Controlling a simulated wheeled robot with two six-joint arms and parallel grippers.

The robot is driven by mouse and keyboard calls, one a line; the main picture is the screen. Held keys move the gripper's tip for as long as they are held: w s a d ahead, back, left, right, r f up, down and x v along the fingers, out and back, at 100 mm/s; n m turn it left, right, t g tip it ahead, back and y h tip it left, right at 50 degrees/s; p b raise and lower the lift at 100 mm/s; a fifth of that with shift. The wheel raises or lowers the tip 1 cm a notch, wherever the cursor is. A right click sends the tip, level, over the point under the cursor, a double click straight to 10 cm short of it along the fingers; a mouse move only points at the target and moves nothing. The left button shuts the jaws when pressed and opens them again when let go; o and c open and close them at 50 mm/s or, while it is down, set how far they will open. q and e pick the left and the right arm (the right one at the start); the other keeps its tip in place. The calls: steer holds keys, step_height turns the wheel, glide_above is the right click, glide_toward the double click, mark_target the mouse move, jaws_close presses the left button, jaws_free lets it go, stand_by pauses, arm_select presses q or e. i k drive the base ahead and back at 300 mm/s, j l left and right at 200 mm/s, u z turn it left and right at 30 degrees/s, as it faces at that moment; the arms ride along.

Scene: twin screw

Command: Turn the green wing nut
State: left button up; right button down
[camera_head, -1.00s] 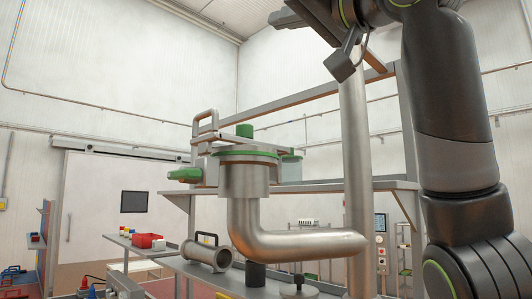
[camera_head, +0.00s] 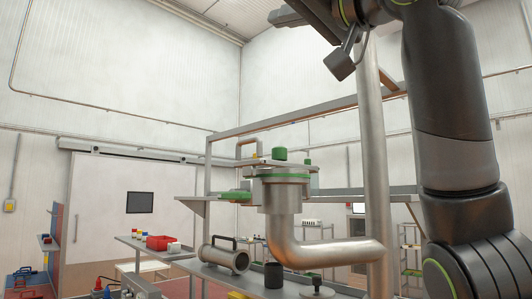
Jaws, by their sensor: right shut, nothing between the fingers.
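Green parts sit on a metal pipe fixture in the middle of the view: a green cap (camera_head: 280,154) on top, a green ring (camera_head: 283,178) around the pipe head, and a green piece (camera_head: 237,196) sticking out at the left. I cannot tell for sure which of these is the wing nut. My right gripper (camera_head: 288,16) is at the top, high above the fixture and apart from it. It is shut and empty, partly cut off by the picture's top edge. My left gripper is not in view.
A curved steel pipe (camera_head: 330,252) runs below the fixture to an upright post (camera_head: 373,170).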

mark_target(241, 195)
steer(key=k+j, duration=0.55)
steer(key=j, duration=0.25)
steer(key=k+j, duration=0.3)
steer(key=j, duration=0.15)
